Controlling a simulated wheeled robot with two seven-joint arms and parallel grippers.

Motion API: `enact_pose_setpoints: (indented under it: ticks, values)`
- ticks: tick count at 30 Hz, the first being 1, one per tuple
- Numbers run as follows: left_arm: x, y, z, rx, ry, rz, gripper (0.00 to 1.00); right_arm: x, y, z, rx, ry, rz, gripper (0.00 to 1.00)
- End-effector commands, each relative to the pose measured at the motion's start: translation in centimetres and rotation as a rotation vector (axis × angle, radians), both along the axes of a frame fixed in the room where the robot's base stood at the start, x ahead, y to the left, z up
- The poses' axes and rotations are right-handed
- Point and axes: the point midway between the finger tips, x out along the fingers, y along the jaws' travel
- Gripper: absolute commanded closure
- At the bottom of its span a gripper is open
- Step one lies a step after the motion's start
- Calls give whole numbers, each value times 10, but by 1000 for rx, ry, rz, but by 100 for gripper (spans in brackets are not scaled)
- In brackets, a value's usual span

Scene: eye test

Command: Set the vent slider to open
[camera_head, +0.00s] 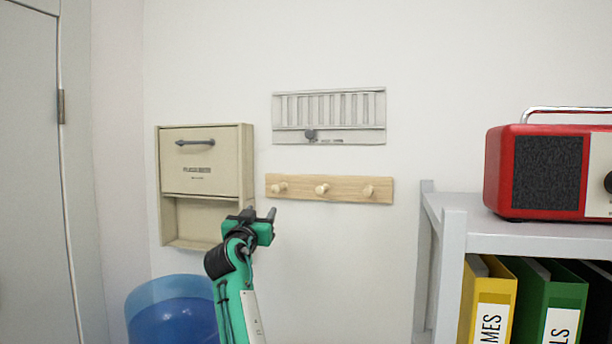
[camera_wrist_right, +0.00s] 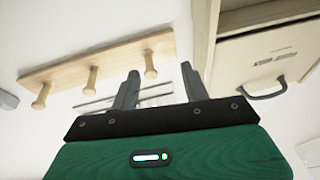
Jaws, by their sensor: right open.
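The vent (camera_head: 330,112) is a pale grey panel with vertical slats, fixed to the white wall. Its dark slider knob (camera_head: 310,135) sits in the lower strip, left of the middle, beside small marks too small to read. My right gripper (camera_head: 260,212) is open and empty, below and left of the vent and apart from it. In the right wrist view the same gripper (camera_wrist_right: 160,70) has its two fingers spread with nothing between them. Pale slatted lines behind the fingers there look like part of the vent; the knob cannot be made out. My left gripper is not in view.
A wooden peg rail (camera_head: 345,190) with three pegs is right below the vent. A beige wall cabinet (camera_head: 207,160) with a dark handle hangs to the left. A blue bin (camera_head: 165,318) stands below. A grey shelf (camera_head: 455,230) with a red radio (camera_head: 505,170) and binders is right.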

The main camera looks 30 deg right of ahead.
Motion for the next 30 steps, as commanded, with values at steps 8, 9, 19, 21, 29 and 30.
enact_pose_setpoints:
  ticks: [8, 9, 19, 21, 29, 30]
  values:
    - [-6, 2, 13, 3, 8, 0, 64, -75, -25, 133, 64, -232, -122, 54]
    - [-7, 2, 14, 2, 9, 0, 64, -78, -27, 139, 66, -242, -128, 54]
    - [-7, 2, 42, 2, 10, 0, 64, -60, -58, 162, 68, -247, -134, 54]
    - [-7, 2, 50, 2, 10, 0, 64, -54, -69, 167, 67, -248, -134, 54]
    - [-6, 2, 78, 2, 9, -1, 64, -29, -103, 183, 66, -246, -134, 54]
    - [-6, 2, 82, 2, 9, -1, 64, -26, -108, 184, 66, -246, -133, 54]
